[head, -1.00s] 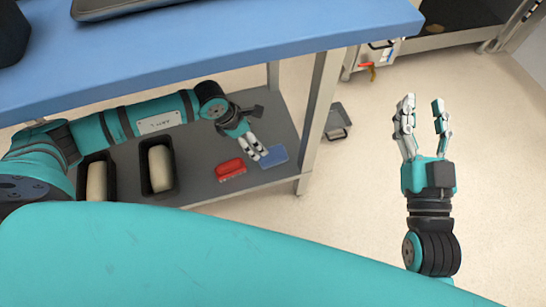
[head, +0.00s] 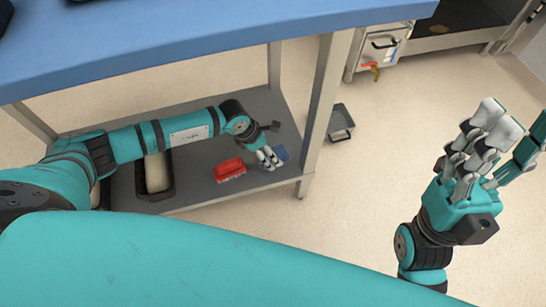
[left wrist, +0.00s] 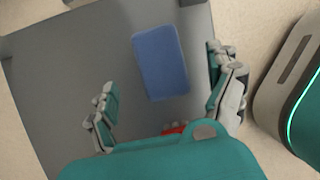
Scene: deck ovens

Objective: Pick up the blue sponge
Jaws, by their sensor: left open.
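The blue sponge (head: 281,152) lies flat on the grey lower shelf under the blue-topped table, near the shelf's right end. In the head view my left gripper (head: 270,161) is over it and hides part of it. In the left wrist view the blue sponge (left wrist: 160,62) lies ahead of my open left gripper (left wrist: 168,98), roughly between the lines of its fingers. The fingers are apart and hold nothing. My right gripper (head: 512,140) is raised over the floor at the right, with its fingers apart and empty.
A red brush (head: 229,169) lies on the shelf (head: 205,195) left of the sponge. A dark pan with a pale loaf (head: 155,172) stands further left. A table leg (head: 322,110) rises just right of the sponge. A grey dustpan (head: 340,122) is on the floor beyond it.

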